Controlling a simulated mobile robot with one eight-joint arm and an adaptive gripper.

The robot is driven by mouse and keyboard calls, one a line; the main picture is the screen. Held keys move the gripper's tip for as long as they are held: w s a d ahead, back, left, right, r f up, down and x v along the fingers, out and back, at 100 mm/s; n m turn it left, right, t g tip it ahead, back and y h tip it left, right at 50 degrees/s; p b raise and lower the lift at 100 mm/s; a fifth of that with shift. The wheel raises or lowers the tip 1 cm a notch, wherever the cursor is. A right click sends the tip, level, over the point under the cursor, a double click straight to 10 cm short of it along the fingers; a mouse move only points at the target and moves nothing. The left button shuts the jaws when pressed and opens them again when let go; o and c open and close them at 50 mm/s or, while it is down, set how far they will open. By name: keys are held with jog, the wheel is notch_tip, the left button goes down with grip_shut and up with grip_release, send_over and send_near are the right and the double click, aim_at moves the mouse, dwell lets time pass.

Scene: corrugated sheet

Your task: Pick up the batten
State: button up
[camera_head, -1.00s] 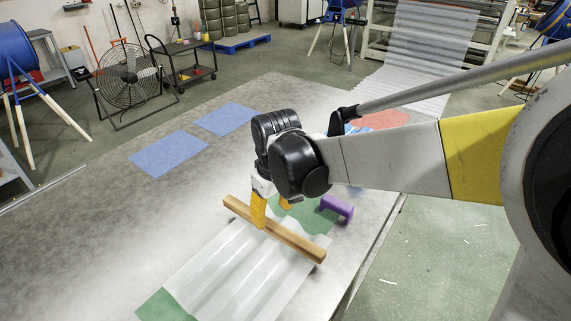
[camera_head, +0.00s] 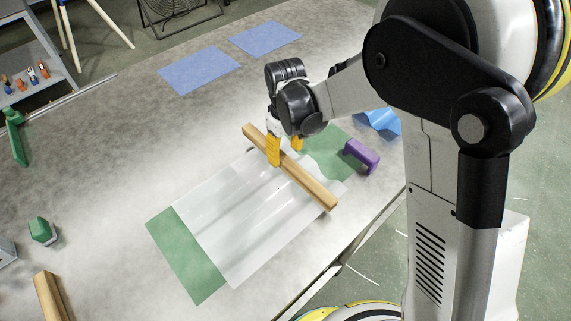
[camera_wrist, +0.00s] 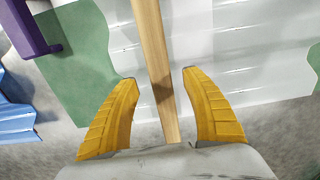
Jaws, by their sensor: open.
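The wooden batten (camera_head: 305,182) is a long, light brown bar lying across the far part of the clear corrugated sheet (camera_head: 235,215). My gripper (camera_head: 285,152) is at the batten, left of its middle, with yellow fingers pointing down on either side of it. In the wrist view the batten (camera_wrist: 153,50) runs lengthwise between the open fingers of my gripper (camera_wrist: 159,77), with a gap on both sides. How far down the fingertips reach beside it is hard to tell. A green mat (camera_head: 185,255) shows under the sheet's near end.
A purple handled block (camera_head: 362,155) and a blue corrugated piece (camera_head: 380,122) lie right of the batten. A second wooden bar (camera_head: 50,297) and a green-topped item (camera_head: 42,231) are at lower left. Blue squares (camera_head: 198,70) lie at the back. The table's left middle is clear.

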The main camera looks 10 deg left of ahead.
aim_at(285, 160)
notch_tip(285, 160, down, 4)
jog(key=shift+f+b, duration=0.1)
jog(key=shift+b, duration=0.75)
grip_shut()
